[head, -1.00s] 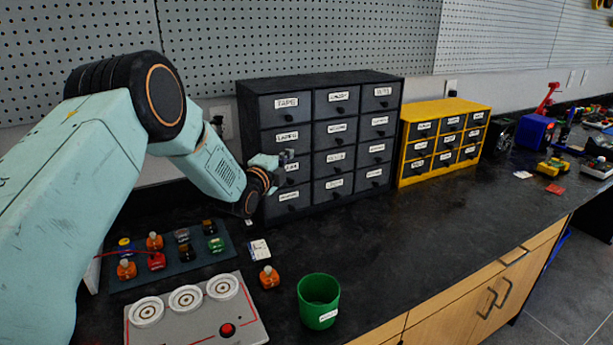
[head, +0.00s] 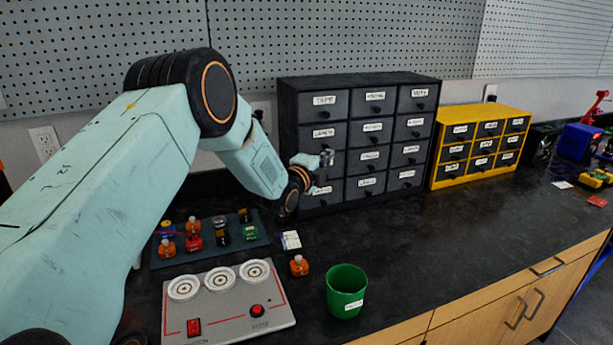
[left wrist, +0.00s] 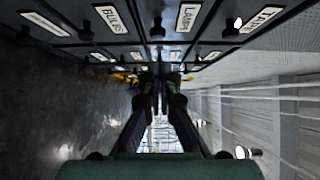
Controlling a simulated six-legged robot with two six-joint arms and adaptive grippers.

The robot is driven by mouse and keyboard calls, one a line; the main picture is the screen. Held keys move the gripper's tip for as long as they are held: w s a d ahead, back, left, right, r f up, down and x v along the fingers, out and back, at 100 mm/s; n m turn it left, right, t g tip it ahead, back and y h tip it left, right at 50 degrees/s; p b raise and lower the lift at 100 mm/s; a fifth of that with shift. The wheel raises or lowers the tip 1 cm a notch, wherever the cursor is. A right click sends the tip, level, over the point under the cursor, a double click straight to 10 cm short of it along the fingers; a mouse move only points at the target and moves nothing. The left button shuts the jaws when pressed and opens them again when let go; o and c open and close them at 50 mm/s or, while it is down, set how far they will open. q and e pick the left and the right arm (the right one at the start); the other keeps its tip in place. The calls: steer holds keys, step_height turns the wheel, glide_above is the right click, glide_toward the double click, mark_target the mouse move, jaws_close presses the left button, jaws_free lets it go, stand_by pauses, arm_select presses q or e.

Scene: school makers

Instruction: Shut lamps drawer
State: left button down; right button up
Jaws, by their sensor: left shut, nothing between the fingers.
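The dark drawer cabinet (head: 288,130) stands against the back wall. Its lamps drawer (head: 334,140), second down in the left column, looks level with its neighbours in the head view. The lamps label (left wrist: 187,17) shows at the top of the left wrist view, between the bulbs and tape labels. My left gripper (head: 326,158) is shut and empty, just in front of the left column, below the lamps label. Its fingers (left wrist: 160,95) are together in the left wrist view, and I cannot tell if they touch the cabinet. My right gripper is not in view.
A yellow drawer unit (head: 440,150) stands right of the cabinet. In front lie a grey panel with dials (head: 220,305), a dark mat (head: 180,258) with small parts, an orange part (head: 299,265) and a green cup (head: 346,290). The counter right of the cup is clear.

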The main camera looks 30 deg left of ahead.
arm_select(q)
steer(key=s+p, duration=0.1)
steer(key=s, duration=0.9)
steer(key=shift+f, duration=0.1)
